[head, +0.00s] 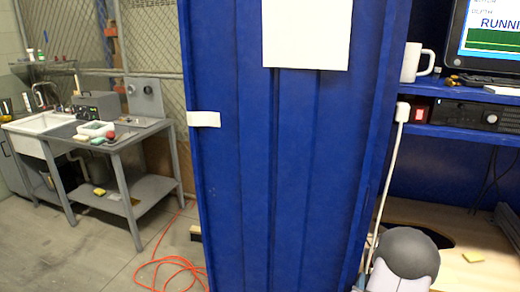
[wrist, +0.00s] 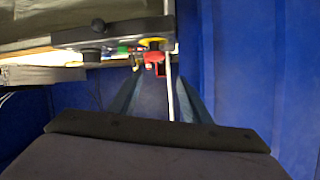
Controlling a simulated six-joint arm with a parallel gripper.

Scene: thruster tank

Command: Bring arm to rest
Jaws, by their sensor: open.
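My gripper (wrist: 160,76) shows in the wrist view, with two dark blue-grey fingers spread apart and nothing held between them. Its dark palm fills the bottom of that view. The fingers point toward a dark control box (wrist: 115,36) with a black knob and a yellow-ringed part. A small red part (wrist: 154,58) shows near the fingertips; its distance from them is hard to tell. In the head view the gripper does not show.
A tall blue panel (head: 232,190) fills the middle of the head view. A blue shelf at right holds a white mug (head: 416,63), a monitor (head: 490,40) and a black unit (head: 470,113). A grey workbench (head: 130,150) and orange cable (head: 170,262) are at left.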

